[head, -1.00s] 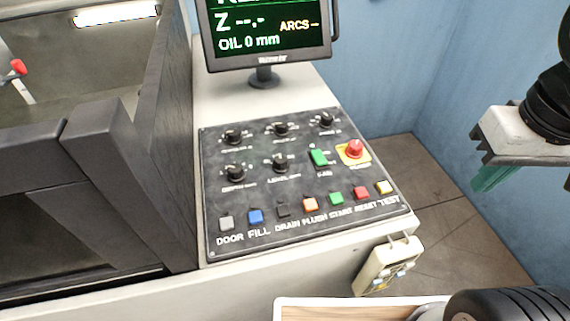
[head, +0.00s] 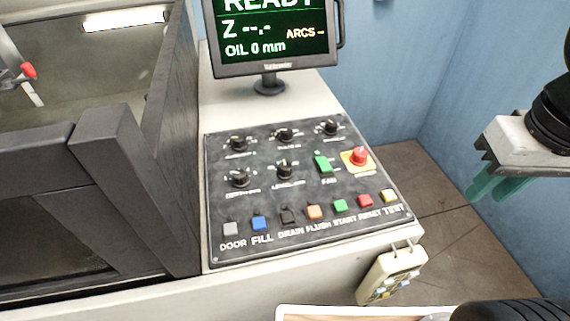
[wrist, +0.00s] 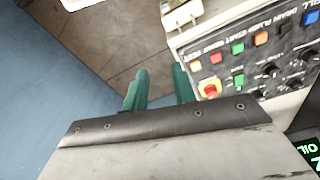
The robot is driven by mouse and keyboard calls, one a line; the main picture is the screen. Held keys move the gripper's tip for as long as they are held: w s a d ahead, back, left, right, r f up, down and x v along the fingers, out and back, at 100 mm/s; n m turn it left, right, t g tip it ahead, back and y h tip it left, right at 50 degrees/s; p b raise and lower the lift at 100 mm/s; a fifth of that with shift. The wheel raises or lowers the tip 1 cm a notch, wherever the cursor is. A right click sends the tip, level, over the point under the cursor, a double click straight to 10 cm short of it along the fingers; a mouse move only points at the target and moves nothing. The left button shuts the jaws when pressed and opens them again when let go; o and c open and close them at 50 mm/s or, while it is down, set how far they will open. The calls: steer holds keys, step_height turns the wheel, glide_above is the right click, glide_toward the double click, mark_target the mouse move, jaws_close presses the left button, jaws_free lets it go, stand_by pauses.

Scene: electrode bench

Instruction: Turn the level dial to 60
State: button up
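The level dial (head: 285,171) is a small black knob in the lower row of dials on the dark control panel, just left of the green fan switch. Its scale is too small to read its setting. In the wrist view the panel is upside down, and the level dial (wrist: 271,71) shows at the right. My gripper (head: 492,188) hangs to the right of the panel in the head view, well away from the dial. In the wrist view its two green fingers (wrist: 160,88) are apart with nothing between them.
A red emergency stop (head: 360,156) and the fan switch (head: 323,163) stand beside the dials. A row of coloured buttons (head: 314,212) runs below. A monitor (head: 272,40) stands behind the panel. A handheld pendant (head: 391,274) hangs on the front edge. Blue walls close the right.

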steer(key=o, duration=0.3)
steer(key=shift+w+a+f+n+g, duration=0.25)
steer(key=shift+w+a+f+n, duration=0.1)
steer(key=shift+a, duration=0.2)
steer(key=shift+w+a+f+n+g, duration=0.25)
steer(key=shift+a+n, duration=0.1)
steer(key=shift+a, duration=0.2)
steer(key=shift+o, duration=0.2)
steer(key=n, duration=0.2)
glide_above(285, 165)
step_height(285, 165, down, 4)
steer(key=shift+r+g, duration=0.1)
steer(key=shift+g, duration=0.2)
steer(key=shift+f, duration=0.45)
step_height(285, 165, down, 7)
steer(key=shift+r, duration=0.1)
steer(key=c, duration=1)
